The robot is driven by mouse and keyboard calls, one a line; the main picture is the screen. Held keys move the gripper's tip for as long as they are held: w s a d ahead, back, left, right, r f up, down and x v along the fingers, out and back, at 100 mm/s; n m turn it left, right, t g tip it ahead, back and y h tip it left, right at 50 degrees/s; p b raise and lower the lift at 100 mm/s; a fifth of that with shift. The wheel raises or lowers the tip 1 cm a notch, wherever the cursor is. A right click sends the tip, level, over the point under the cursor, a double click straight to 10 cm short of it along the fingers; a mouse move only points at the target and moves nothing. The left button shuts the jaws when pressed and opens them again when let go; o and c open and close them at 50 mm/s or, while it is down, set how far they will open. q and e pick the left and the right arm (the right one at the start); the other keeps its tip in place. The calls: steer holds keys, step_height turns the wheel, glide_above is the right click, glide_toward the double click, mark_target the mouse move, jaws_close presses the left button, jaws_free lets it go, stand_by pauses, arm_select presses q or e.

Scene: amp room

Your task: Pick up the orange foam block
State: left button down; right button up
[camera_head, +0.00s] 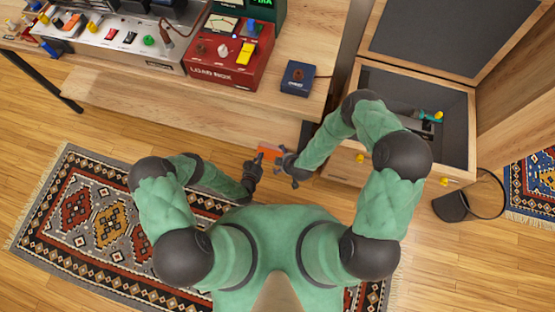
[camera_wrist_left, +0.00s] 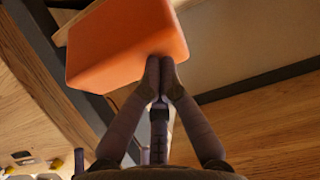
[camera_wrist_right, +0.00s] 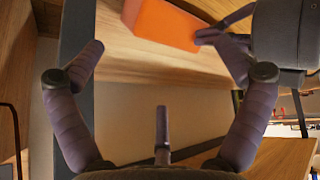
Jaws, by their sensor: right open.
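The orange foam block (camera_head: 268,152) is off the floor between my two hands, in front of the wooden bench. My left gripper (camera_head: 254,166) is shut on one end of it. In the left wrist view, its fingers (camera_wrist_left: 160,68) meet at the lower right edge of the block (camera_wrist_left: 125,40). My right gripper (camera_head: 285,165) is open and empty, close to the block's right side. In the right wrist view, the block (camera_wrist_right: 163,22) is beyond the spread fingers (camera_wrist_right: 152,45), near the right fingertip. I cannot tell whether that fingertip touches it.
The bench (camera_head: 150,95) carries a red load box (camera_head: 230,65), a small blue box (camera_head: 298,78) and other electronics. An open chest (camera_head: 467,130) with items inside stands at the right, beside my right arm. A black bin (camera_head: 451,206) and a patterned rug (camera_head: 80,200) are on the floor.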

mark_target(274, 154)
steer(key=a+f+n+t, duration=0.1)
steer(key=n, duration=0.1)
steer(key=n+t, duration=0.1)
steer(key=n, duration=0.1)
steer(key=a+f+n+t, duration=0.1)
steer(key=n, duration=0.1)
steer(key=shift+a+f+h, duration=0.3)
steer(key=shift+a, duration=0.05)
steer(key=shift+x, duration=5.95)
steer(key=c, duration=1)
arm_select(q)
steer(key=shift+r, duration=0.6)
